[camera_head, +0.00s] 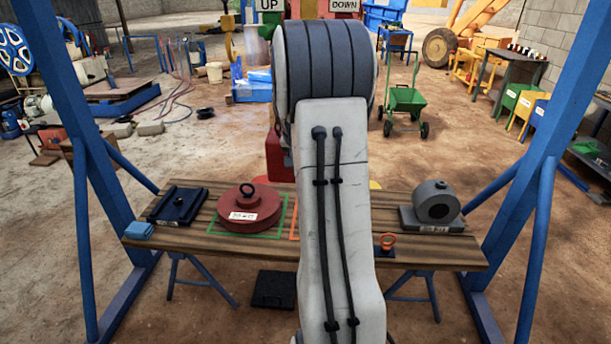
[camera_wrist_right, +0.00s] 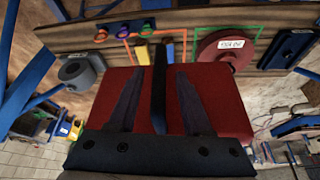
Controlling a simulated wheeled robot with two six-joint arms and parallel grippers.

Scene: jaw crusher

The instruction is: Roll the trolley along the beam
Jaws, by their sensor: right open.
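My right gripper (camera_wrist_right: 160,74) shows in the right wrist view with its two dark fingers apart. A red box-shaped body (camera_wrist_right: 222,112) lies beyond the fingers, and an upright black bar (camera_wrist_right: 160,95) stands between them. I cannot tell whether the fingers touch either. In the head view a red block (camera_head: 279,158) shows partly behind my pale arm, which hides the right gripper. The blue gantry frame has a left leg (camera_head: 72,95) and a right leg (camera_head: 545,95). The beam and a trolley cannot be made out. My left gripper is not in view.
A wooden bench (camera_head: 180,238) stands between the legs. It carries a red disc weight (camera_head: 245,212), a grey cylinder on a base (camera_head: 437,203) and a dark plate (camera_head: 177,205). UP (camera_head: 270,5) and DOWN (camera_head: 344,5) signs are at the top. A green cart (camera_head: 406,100) stands behind.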

